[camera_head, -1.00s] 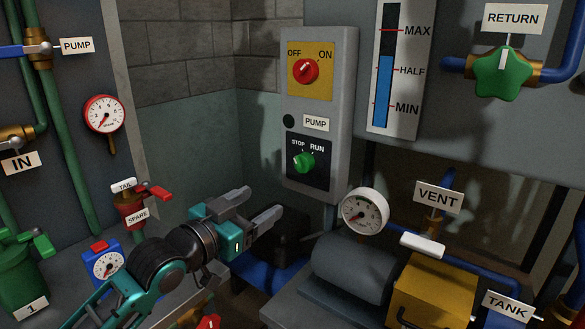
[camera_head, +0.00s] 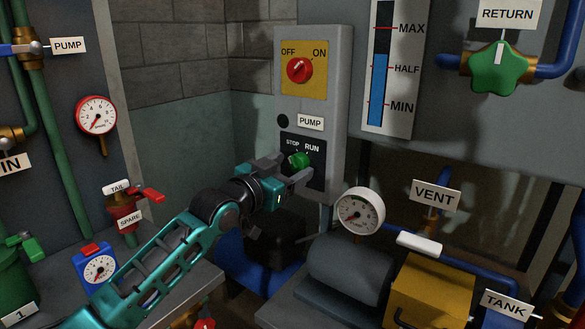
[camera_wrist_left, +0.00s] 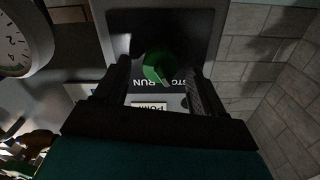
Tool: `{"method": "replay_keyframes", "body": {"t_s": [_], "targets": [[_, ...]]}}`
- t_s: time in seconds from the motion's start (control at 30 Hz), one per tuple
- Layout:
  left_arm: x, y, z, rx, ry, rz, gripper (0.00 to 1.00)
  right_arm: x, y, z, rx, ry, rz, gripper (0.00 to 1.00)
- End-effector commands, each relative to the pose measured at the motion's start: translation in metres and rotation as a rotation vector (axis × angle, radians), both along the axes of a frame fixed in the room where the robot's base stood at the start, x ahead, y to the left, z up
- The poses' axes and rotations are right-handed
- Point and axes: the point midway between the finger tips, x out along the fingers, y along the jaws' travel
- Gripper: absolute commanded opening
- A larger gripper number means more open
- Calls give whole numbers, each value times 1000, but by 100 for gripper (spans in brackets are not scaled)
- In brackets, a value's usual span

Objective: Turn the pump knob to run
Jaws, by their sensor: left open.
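The green pump knob (camera_head: 300,160) sits on a black plate (camera_head: 319,173) marked STOP and RUN, low on the grey control box. In the left wrist view the knob (camera_wrist_left: 155,67) lies between the two fingers, and the PUMP label shows upside down below it. My left gripper (camera_head: 291,168) is open, with one finger on each side of the knob. Gaps seem to remain between the fingers and the knob; contact cannot be told. The gripper partly hides the knob and plate in the head view, so its pointer is unclear. My right gripper is not in view.
A red OFF/ON knob (camera_head: 299,69) is above on the same box. A gauge (camera_head: 360,212) and grey motor (camera_head: 350,262) stand lower right. A red SPARE valve (camera_head: 126,212) and blue dial box (camera_head: 97,268) are left, near my left arm.

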Motion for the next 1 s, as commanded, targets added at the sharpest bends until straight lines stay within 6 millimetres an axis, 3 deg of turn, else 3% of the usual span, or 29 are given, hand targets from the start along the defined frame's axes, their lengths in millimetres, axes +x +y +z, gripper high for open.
{"method": "replay_keyframes", "body": {"t_s": [0.2,0.53,1.0], "targets": [[11,-9,0,1,1,-1,69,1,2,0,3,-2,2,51],[13,-10,0,1,-1,0,69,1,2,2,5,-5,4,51],[13,-9,0,1,1,0,24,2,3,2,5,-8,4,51]]}}
